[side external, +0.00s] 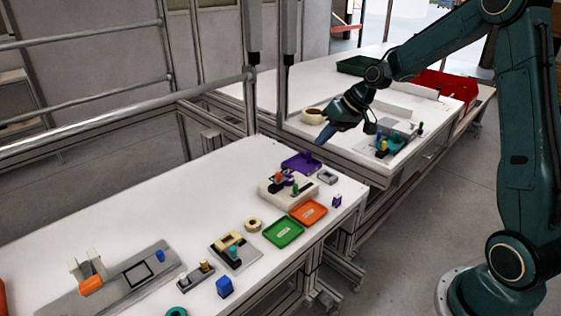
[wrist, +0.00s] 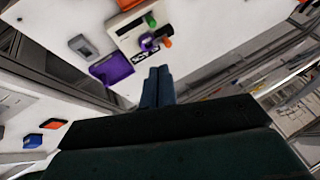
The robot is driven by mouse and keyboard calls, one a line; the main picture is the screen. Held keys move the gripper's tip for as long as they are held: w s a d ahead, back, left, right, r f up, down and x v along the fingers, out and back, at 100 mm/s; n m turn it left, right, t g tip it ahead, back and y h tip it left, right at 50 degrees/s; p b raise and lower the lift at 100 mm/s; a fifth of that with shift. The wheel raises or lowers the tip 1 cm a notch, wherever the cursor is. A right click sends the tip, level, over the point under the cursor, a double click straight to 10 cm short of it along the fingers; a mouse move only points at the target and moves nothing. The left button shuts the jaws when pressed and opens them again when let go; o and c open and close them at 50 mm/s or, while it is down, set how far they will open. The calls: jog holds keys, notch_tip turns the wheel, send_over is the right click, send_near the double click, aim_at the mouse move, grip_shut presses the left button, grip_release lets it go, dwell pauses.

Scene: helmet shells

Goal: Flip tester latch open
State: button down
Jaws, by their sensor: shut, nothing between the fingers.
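A beige box-like device (side external: 288,190), which looks like the tester, sits on the near white table with green, orange and purple parts on top. It also shows near the top of the wrist view (wrist: 126,40), with its purple part (wrist: 150,41) beside the green and orange ones. Which of these is the latch, and its position, I cannot tell. My gripper (side external: 322,139) is shut and empty, raised above the gap between the two tables, behind the purple tray and apart from the device. Its fingertips (wrist: 157,71) point toward the device in the wrist view.
A purple tray (side external: 301,162) and a small grey part (side external: 327,177) lie beside the device. Green (side external: 283,233) and orange (side external: 308,213) trays lie in front. Other fixtures crowd the table's front left. Metal posts (side external: 250,75) stand at the back. The table's left rear is clear.

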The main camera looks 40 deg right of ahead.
jog(key=w+d+f, duration=0.2)
jog(key=d+f, duration=0.1)
jog(key=f, duration=0.2)
jog(key=shift+w+d+m+y, duration=0.35)
jog(key=shift+m+y, duration=0.05)
send_near(285, 177)
jog(key=f, duration=0.1)
jog(key=w+f, duration=0.1)
jog(key=f, duration=0.2)
jog(key=shift+w+d+f, duration=0.15)
jog(key=shift+w+d, duration=0.05)
jog(key=shift+w, duration=0.1)
jog(key=shift+w+a, duration=0.2)
jog(key=shift+a, duration=0.3)
jog(key=shift+w+a, duration=0.15)
jog(key=shift+a, duration=0.35)
jog(key=shift+w+a, duration=0.25)
jog(key=shift+a, duration=0.6)
